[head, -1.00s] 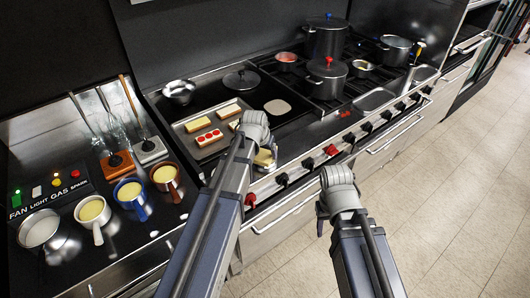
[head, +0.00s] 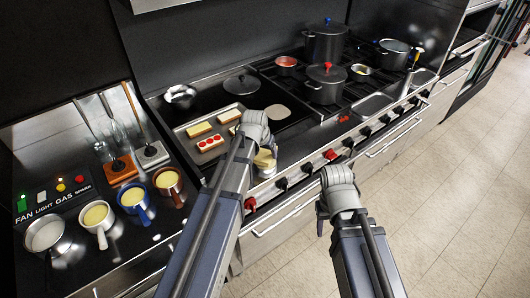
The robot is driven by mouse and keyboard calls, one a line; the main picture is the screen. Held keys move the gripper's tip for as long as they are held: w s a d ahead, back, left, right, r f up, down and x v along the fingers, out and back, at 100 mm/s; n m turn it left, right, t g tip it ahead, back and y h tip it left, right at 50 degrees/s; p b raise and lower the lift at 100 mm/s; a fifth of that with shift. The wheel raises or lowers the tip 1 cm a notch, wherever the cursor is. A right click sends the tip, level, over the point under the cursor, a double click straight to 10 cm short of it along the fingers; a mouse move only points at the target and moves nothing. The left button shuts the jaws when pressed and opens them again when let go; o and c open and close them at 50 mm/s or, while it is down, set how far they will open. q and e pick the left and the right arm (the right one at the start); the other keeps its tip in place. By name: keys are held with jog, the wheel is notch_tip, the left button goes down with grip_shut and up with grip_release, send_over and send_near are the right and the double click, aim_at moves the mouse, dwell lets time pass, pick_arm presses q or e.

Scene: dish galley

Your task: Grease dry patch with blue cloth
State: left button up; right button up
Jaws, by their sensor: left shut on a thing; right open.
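A pale, rounded patch (head: 277,111) lies on the dark griddle plate, just beyond my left gripper in the head view. I cannot make out a blue cloth. My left gripper (head: 258,140) is over the front of the cooktop, right of the tray of slices. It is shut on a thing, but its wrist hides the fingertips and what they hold. A cream-coloured round thing (head: 265,160) shows partly just below it.
A tray (head: 182,141) with topped slices lies left of my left gripper. A lid (head: 241,83) and a steel bowl (head: 180,95) sit behind. Pots, including a dark one with a red knob (head: 326,82), stand at right. Several small pans (head: 97,217) stand at left.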

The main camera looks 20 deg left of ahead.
aim_at(265, 154)
pick_arm(q)
jog(key=shift+r+p, duration=1.8)
jog(key=shift+r, duration=0.25)
notch_tip(265, 154, down, 3)
jog(key=b, duration=0.3)
jog(key=shift+r, duration=0.15)
